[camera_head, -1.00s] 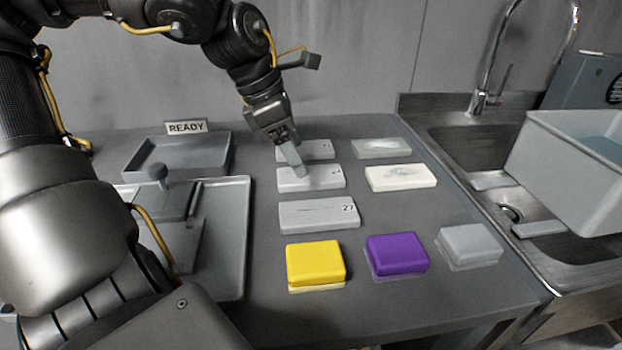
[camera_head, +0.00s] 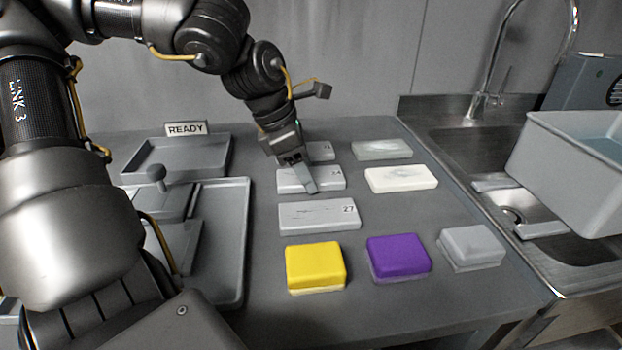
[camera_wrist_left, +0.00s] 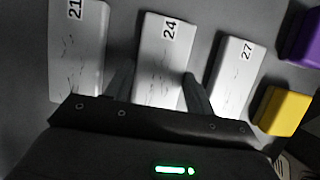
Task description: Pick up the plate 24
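Plate 24 (camera_head: 327,177) is a light grey scratched slab, the middle of three in the left column on the table. Its printed number shows in the left wrist view, where plate 24 (camera_wrist_left: 163,60) lies between the two fingers. My left gripper (camera_head: 308,188) is low over plate 24 and hides part of it. In the wrist view my left gripper (camera_wrist_left: 158,90) is open, one finger on each side of the plate, with gaps visible. I cannot tell how far above the table the fingertips are. My right gripper is not in view.
Plate 21 (camera_wrist_left: 78,45) and plate 27 (camera_head: 318,217) lie close on either side. Two pale slabs (camera_head: 401,179) are to the right. Yellow (camera_head: 315,266), purple (camera_head: 398,256) and grey (camera_head: 471,245) blocks are in front. A tray (camera_head: 238,240) stands left, a sink (camera_head: 470,143) right.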

